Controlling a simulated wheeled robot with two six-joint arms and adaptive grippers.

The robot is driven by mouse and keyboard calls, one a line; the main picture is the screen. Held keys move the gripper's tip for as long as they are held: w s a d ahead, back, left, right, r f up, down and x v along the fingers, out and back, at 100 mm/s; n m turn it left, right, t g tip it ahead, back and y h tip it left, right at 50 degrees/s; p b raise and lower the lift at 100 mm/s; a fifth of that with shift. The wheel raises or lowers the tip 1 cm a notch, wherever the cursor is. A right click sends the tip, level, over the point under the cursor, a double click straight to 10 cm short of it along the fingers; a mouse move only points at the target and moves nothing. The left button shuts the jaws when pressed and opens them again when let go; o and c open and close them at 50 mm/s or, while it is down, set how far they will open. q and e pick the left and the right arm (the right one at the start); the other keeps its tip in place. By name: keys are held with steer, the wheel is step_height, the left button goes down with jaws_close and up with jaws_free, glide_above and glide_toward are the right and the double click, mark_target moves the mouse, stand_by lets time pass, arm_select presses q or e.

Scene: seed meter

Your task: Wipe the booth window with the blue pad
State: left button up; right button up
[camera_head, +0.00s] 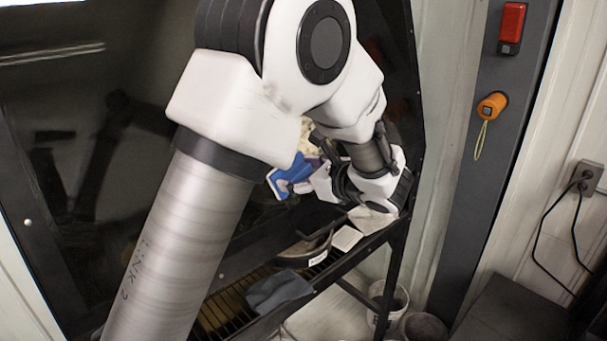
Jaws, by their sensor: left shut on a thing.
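The booth window (75,150) is the large dark glossy panel across the left and middle, with my arm reflected in it. My left arm crosses in front and hides much of it. My left gripper (312,181) is shut on the blue pad (285,180), at the middle of the view above the shelf. The pad points left, towards the dark panel. I cannot tell whether it touches the glass. My right gripper is not in view.
Below, a dark grated shelf (225,308) holds a grey-blue cloth or glove (278,290), a dark round dish (305,251) and a white card (346,238). A dark post (490,170) carries a red box (512,24) and an orange fitting (491,106). Cables hang from a socket (587,177).

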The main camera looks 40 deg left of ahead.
arm_select(q)
steer(key=shift+d, duration=0.1)
steer(key=shift+b+x, duration=0.3)
steer(key=shift+x, duration=0.75)
